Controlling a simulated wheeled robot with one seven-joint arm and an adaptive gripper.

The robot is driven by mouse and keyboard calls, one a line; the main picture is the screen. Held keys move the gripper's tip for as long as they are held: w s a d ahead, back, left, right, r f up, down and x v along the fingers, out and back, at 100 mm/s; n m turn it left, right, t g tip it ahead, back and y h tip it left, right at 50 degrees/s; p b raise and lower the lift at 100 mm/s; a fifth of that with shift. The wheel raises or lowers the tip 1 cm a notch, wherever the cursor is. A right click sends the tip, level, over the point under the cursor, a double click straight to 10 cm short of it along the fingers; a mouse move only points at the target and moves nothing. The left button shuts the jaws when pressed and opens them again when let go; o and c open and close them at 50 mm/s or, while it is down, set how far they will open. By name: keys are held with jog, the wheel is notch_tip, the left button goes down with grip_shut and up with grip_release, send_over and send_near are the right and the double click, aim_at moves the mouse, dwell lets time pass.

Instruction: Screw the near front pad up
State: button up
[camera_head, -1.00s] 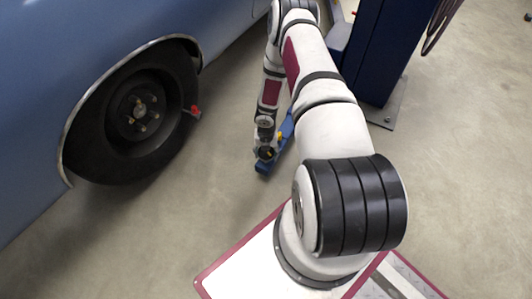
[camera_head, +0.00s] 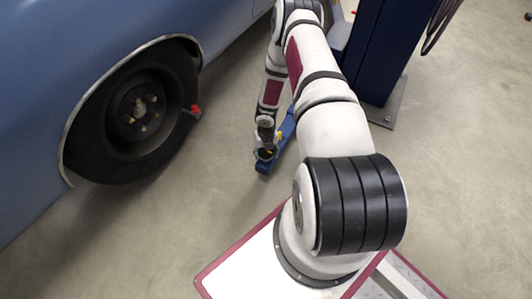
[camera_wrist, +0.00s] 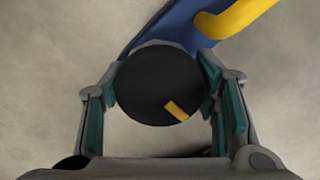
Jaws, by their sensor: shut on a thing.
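The pad (camera_wrist: 150,85) is a round black disc with a short yellow mark near its lower right edge in the wrist view. It sits at the end of a blue lift arm (camera_wrist: 165,25). My gripper (camera_wrist: 160,88) is shut on the pad, with one teal-lined finger at its left side and one at its right. In the head view my gripper (camera_head: 265,150) is low over the end of the blue lift arm (camera_head: 287,127); the pad is mostly hidden there. The screw under the pad is out of sight.
A yellow bar (camera_wrist: 235,15) rises from the blue arm close to the right finger. A blue car (camera_head: 60,70) with a bare wheel (camera_head: 140,110) stands at the left. A dark blue lift post (camera_head: 380,50) stands behind my arm. The floor between is clear.

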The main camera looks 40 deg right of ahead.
jog(key=shift+s+a+f, duration=0.1)
jog(key=o, duration=1.2)
jog(key=shift+r, duration=0.65)
notch_tip(320, 180, up, 11)
jog(key=shift+f, duration=0.1)
